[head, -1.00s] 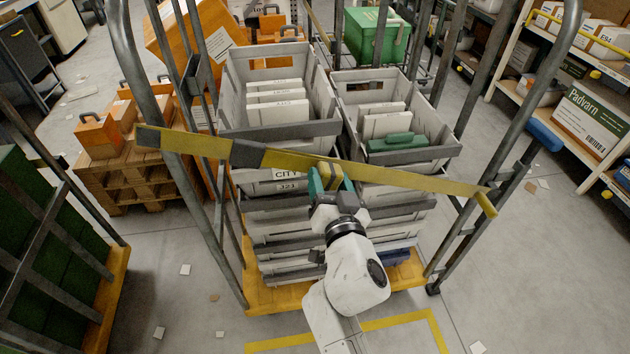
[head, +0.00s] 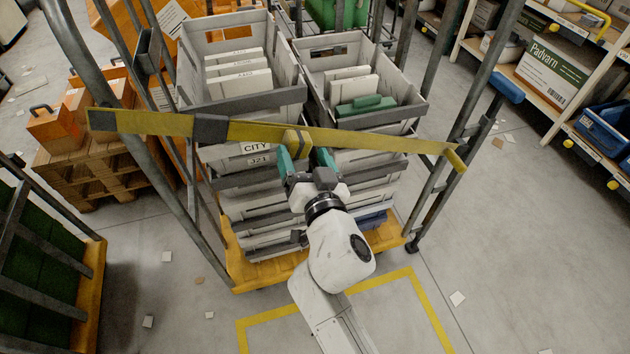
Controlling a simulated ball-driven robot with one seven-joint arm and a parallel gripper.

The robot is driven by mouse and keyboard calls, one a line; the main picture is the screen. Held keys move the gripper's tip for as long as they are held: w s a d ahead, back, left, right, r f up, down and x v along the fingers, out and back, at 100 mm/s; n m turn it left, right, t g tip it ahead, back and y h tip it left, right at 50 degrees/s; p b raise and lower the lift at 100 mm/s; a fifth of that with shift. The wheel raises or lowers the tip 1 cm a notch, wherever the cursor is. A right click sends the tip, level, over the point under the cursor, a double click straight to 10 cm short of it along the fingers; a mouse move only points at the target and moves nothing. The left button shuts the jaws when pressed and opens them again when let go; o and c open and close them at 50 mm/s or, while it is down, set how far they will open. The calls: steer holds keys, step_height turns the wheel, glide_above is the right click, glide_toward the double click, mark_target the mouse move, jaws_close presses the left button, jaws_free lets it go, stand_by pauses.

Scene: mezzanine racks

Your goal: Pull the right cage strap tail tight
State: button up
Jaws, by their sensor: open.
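A yellow strap (head: 365,138) runs across the front of the cage (head: 170,175), sloping slightly down to the right, with a dark buckle (head: 210,128) on its left part. A short yellow piece (head: 297,142), which looks like the strap's tail, stands out from the middle of the strap. My gripper (head: 305,158) has teal fingers, spread apart just in front of this piece and slightly below the strap. The fingers do not appear to grip it. Another short yellow end (head: 456,160) hangs at the strap's right end by the cage post.
Grey crates (head: 245,105) with white packets stand stacked in the cage, on a yellow base (head: 265,273). Orange cases sit on a wooden pallet (head: 85,180) at left. A shelf rack (head: 545,100) stands at right. The floor in front is mostly clear, with scattered paper scraps.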

steer(key=b+v, duration=0.2)
steer(key=v, duration=0.6)
steer(key=shift+s, duration=0.2)
steer(key=shift+d, duration=0.15)
steer(key=s+d+f+m+g+h, duration=0.1)
steer(key=s+d+f+g+h, duration=0.3)
steer(key=d+f, duration=0.5)
steer(key=s+d+f+m+g+h, duration=0.1)
steer(key=s+d+f+g+h, duration=0.4)
steer(key=d, duration=0.8)
steer(key=s+d+f+n+g+y, duration=0.1)
steer(key=s+d+f+g+y, duration=0.1)
steer(key=s, duration=0.7)
steer(key=s+d+f+n+g+y, duration=0.1)
steer(key=s+d+f+g, duration=0.1)
steer(key=s+f+g, duration=0.3)
steer(key=s+f, duration=0.1)
steer(key=s, duration=0.3)
steer(key=shift+f+n+y, duration=0.15)
steer(key=shift+n+y, duration=0.15)
steer(key=shift+y, duration=0.1)
